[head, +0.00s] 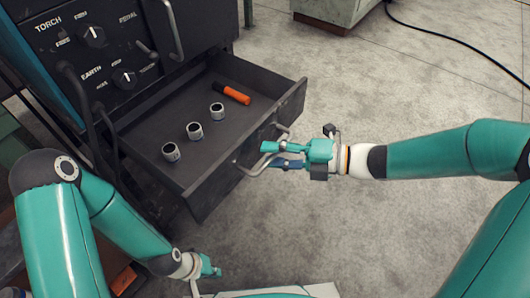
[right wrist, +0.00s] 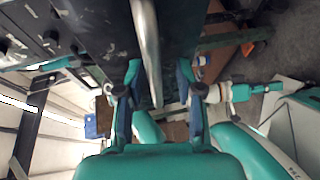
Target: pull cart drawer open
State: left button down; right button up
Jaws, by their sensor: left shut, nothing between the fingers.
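The dark grey cart drawer (head: 205,190) is pulled out from the cart and shows its inside. Its bar handle (head: 250,172) runs across the drawer front. My right gripper (head: 268,154) is at the handle, with its fingers apart. In the right wrist view the handle bar (right wrist: 150,50) passes between the two fingers (right wrist: 157,75), with gaps visible beside it. My left gripper (head: 212,271) is shut and empty, low over the floor in front of the drawer.
Inside the drawer are three metal rings (head: 194,131) and an orange cylinder (head: 236,95). The welding panel (head: 95,45) with knobs and cables stands above the drawer at left. A grey cabinet (head: 330,8) stands at the back. Floor (head: 370,95) right of the drawer is clear.

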jog(key=shift+r, duration=0.1)
jog(key=shift+d, duration=0.2)
jog(key=v, duration=1.1)
jog(key=shift+s+d, duration=0.15)
jog(key=shift+d, duration=0.15)
